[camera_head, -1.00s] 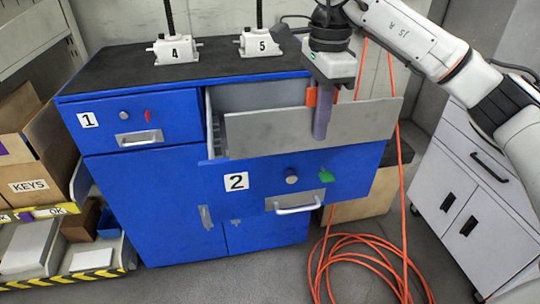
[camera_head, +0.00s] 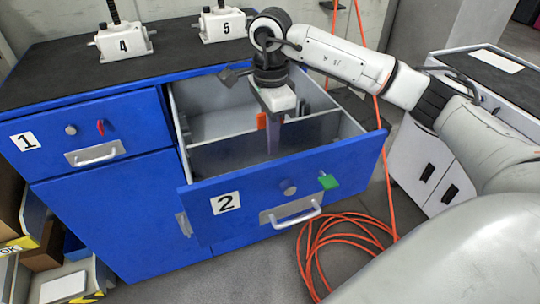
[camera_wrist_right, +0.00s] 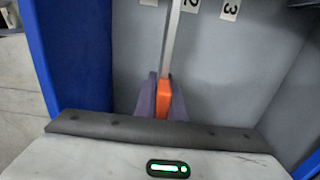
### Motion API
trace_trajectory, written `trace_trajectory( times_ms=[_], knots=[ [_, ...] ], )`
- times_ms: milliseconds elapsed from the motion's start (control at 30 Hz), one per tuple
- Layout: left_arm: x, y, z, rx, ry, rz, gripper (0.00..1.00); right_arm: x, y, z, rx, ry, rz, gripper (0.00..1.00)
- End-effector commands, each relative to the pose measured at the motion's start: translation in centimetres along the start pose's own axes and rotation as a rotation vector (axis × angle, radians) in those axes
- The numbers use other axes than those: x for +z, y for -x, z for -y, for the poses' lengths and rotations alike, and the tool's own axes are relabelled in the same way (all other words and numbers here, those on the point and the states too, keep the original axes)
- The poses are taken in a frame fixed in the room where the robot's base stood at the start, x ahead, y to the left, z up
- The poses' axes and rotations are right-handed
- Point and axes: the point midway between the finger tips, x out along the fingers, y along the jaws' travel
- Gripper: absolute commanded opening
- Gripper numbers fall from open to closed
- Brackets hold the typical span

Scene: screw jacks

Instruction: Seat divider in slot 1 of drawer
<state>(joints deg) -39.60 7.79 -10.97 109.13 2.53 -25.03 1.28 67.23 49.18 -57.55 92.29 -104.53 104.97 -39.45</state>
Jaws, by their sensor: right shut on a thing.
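Drawer 2 (camera_head: 355,165) of the blue cabinet is pulled open, its grey inside showing. The divider (camera_head: 225,154), a thin grey panel, stands upright across the drawer, largely below the rim. My right gripper (camera_head: 274,135) points down into the drawer, shut on the divider's upper edge. My left gripper is out of view.
Closed drawer 1 (camera_head: 90,135) is at the left. Screw jacks 4 (camera_head: 124,44) and 5 (camera_head: 222,25) stand on the black cabinet top. An orange hose (camera_head: 345,240) lies coiled on the floor, and a white cabinet (camera_head: 425,165) stands to the right.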

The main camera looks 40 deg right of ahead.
Motion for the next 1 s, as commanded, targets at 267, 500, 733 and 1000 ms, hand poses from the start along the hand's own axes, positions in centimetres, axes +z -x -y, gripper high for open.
trace_trajectory(
  times_ms=[267,500,733,1000],
  knots=[
    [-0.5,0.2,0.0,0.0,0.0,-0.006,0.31,0.0,-2.3,0.0,-0.001,0.0,0.001,0.0],
    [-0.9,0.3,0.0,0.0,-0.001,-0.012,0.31,0.0,-5.4,0.0,-0.001,0.0,0.001,0.0],
    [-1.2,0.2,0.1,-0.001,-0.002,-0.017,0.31,0.0,-5.5,0.0,-0.002,0.001,0.001,0.0],
    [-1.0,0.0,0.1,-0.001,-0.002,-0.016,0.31,0.0,-5.8,0.0,-0.001,0.001,0.001,0.28]
  ],
)
